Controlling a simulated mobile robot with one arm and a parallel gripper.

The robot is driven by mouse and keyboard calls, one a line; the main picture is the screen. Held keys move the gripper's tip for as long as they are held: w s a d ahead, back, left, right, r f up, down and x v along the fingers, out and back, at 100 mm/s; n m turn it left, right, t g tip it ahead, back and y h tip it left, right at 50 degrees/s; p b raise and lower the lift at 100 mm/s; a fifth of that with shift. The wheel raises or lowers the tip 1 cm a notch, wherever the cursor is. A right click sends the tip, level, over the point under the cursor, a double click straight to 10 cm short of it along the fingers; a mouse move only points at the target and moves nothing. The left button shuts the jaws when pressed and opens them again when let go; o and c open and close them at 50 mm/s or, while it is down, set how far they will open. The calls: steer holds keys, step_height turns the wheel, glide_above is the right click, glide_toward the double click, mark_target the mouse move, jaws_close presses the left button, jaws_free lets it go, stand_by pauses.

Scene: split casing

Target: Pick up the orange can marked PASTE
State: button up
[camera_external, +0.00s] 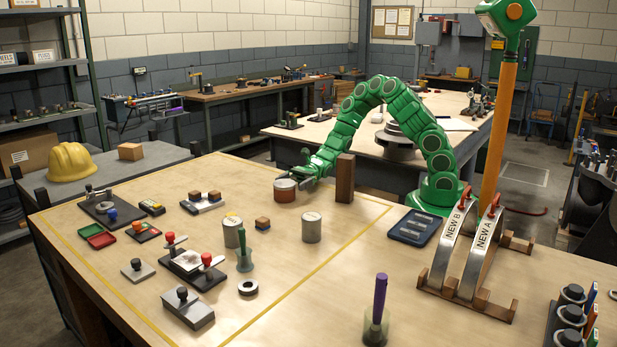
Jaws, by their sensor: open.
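A short orange-brown can (285,194) with a greyish top stands upright on the wooden table, left of a dark wooden post. Its marking is too small to read. My gripper (299,174), at the end of my green segmented arm, is low at the can's upper right side. The jaws are open. The gripper overlaps the can's edge in the picture, and I cannot tell whether the fingers are around it or only beside it.
The wooden post (345,178) stands close right of my gripper. Toggle clamps and trays crowd the left. Curved metal casings (465,245) stand right.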

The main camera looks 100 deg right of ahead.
mark_target(278, 189)
steer(key=shift+x, duration=2.35)
steer(key=shift+d+r, duration=0.1)
steer(key=shift+r, duration=0.1)
steer(key=c, duration=1.1)
